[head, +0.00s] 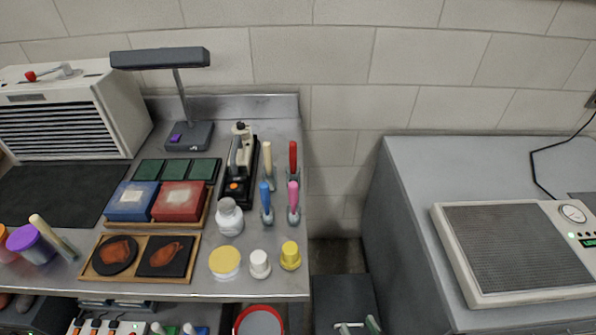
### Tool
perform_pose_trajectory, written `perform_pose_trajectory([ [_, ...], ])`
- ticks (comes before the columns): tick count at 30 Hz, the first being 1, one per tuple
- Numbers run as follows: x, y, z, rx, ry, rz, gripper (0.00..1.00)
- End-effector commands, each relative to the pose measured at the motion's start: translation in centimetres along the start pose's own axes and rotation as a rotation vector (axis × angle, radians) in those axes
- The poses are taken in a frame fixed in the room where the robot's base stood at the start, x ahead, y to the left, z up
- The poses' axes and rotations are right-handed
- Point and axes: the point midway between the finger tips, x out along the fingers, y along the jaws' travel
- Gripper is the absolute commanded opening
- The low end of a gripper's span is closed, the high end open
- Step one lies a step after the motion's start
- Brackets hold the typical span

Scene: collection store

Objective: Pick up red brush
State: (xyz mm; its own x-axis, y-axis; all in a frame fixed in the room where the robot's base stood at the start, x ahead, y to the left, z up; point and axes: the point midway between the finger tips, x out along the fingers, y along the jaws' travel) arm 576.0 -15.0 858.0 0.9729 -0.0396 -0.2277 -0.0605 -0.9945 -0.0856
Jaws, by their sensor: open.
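The red brush (293,157) is at the right end of the steel bench, near its right edge. Its red handle points away from me and its grey head is at the near end. A cream-handled brush (268,156) is just left of it. A pink-handled brush (293,194) is just in front of it, and a blue-handled brush (265,196) is in front and to the left. My gripper does not show in the head view.
A black stand with a handheld device (241,170) is left of the brushes. A white bottle (229,217) and several pots, including a yellow-capped one (290,256), are in front. A gap separates the bench from a grey cabinet (420,200) on the right.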

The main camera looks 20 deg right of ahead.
Motion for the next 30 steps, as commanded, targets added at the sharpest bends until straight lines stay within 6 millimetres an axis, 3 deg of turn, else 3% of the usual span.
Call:
perform_pose_trajectory([
  [1, 2.0, 0.1, -0.9, 0.009, 0.016, -0.005, 0.49],
  [8, 9.3, -0.1, -4.8, 0.029, 0.05, -0.058, 0.49],
  [15, 16.0, -0.4, -11.1, 0.015, 0.1, -0.147, 0.49],
  [22, 20.6, -0.9, -18.6, -0.04, 0.157, -0.254, 0.49],
  [27, 22.4, -1.2, -23.2, -0.088, 0.191, -0.319, 0.49],
  [30, 22.9, -1.3, -24.9, -0.111, 0.204, -0.343, 0.49],
])
